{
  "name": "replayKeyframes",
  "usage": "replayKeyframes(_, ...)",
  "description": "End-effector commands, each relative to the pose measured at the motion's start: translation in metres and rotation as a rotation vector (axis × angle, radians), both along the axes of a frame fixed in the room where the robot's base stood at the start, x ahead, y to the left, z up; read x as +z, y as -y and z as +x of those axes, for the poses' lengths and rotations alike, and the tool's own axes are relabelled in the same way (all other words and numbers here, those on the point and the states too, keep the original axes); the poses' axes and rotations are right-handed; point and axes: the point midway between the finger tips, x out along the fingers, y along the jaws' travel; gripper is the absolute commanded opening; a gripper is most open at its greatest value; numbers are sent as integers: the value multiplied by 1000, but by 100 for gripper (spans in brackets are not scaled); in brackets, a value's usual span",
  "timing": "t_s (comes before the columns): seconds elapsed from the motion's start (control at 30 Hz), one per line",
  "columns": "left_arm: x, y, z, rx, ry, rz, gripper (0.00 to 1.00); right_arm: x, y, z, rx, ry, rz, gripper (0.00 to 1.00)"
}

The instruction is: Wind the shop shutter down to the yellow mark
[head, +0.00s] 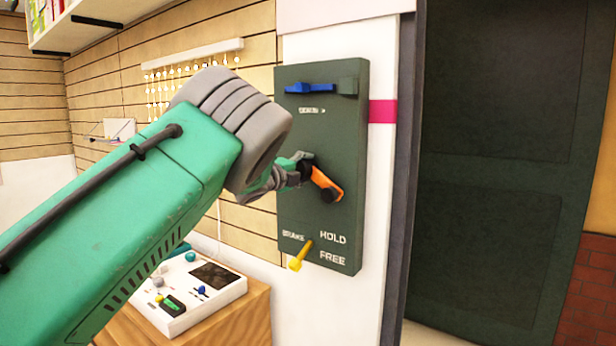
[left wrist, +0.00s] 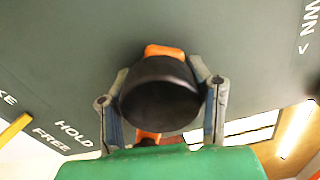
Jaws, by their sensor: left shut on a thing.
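A dark green control panel (head: 350,235) is fixed to the wall, with an orange crank arm (head: 323,182) on it. My left gripper (head: 300,168) is at the crank's upper-left end. In the left wrist view the fingers (left wrist: 162,105) are closed around a round black crank knob (left wrist: 160,95); part of the orange arm shows behind it. A yellow brake lever (head: 300,257) tilts down and left beside the words HOLD and FREE; I cannot tell its setting. No yellow mark is visible. My right gripper is out of view.
A large dark panel (head: 490,190), perhaps the shutter, stands at right. A white control box (head: 190,290) rests on a wooden cabinet (head: 245,320) below. A key rack (head: 190,55) hangs on the wall.

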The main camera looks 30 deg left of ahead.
Motion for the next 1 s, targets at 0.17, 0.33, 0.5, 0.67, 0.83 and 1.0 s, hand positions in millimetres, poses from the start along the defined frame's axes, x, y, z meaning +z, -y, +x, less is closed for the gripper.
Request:
replayKeyframes(0.17, -10, 2, 0, -5, -10, 52, 0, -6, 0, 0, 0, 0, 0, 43)
replayKeyframes(0.33, -10, 1, 0, -4, -9, 70, 0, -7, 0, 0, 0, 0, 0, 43)
replayKeyframes(0.5, -10, 2, 0, -4, -11, 72, 0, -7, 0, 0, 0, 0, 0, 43)
replayKeyframes(0.67, -11, 2, 0, -3, -12, 71, 0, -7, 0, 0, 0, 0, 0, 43)
replayKeyframes(0.83, -10, 1, 0, -1, -9, 70, 68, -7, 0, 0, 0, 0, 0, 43)
replayKeyframes(1.0, -6, 0, 0, -1, -3, 70, 68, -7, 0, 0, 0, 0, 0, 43)
